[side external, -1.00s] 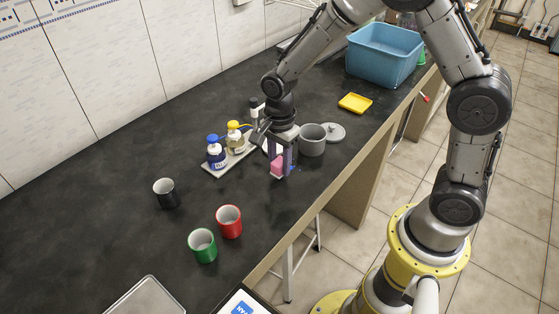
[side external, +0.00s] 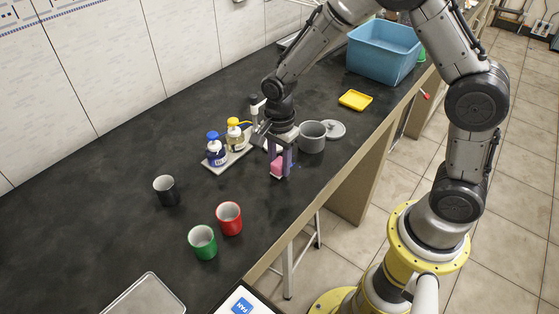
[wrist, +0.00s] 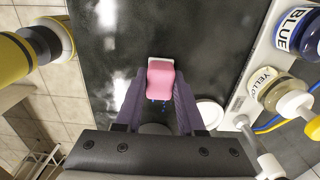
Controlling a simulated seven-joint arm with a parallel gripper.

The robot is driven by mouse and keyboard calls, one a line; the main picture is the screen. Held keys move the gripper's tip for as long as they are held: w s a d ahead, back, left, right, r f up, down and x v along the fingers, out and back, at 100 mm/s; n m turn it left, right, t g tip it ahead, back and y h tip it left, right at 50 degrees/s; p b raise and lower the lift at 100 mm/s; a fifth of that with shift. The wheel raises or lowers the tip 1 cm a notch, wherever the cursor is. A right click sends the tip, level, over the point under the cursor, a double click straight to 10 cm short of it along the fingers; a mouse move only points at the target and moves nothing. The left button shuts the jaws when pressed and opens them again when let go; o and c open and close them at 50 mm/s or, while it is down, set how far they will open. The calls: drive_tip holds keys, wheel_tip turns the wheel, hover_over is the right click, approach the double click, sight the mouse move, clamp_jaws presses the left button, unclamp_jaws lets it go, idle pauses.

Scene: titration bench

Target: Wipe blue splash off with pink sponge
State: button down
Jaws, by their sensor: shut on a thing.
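The pink sponge (side external: 277,164) is between the purple fingers of my gripper (side external: 281,173), low at the black bench top near its front edge. In the wrist view the sponge (wrist: 160,80) shows pink with a white end, and my gripper (wrist: 159,84) is shut on it. Small blue specks of the splash (wrist: 161,101) show beside the sponge's lower end in the wrist view. In the side view the splash cannot be made out; the fingers and sponge may hide it.
A grey pot (side external: 312,138) stands close right of my gripper, with a grey lid (side external: 334,129) beside it. A tray (side external: 216,166) with blue-capped (side external: 217,150) and yellow-capped (side external: 235,135) bottles is at left. Red (side external: 229,218), green (side external: 202,242) and black (side external: 166,190) mugs stand nearer the camera.

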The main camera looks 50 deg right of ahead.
sight(297, 158)
drive_tip(key=shift+f, duration=0.4)
drive_tip(key=shift+d+r, duration=0.15)
drive_tip(key=shift+d, duration=3.6)
drive_tip(key=shift+s+a+f, duration=0.1)
drive_tip(key=shift+a+f, duration=0.05)
drive_tip(key=shift+a, duration=0.9)
drive_tip(key=shift+a+f, duration=0.15)
drive_tip(key=shift+a, duration=0.85)
drive_tip(key=shift+a, duration=1.75)
drive_tip(key=shift+r, duration=0.1)
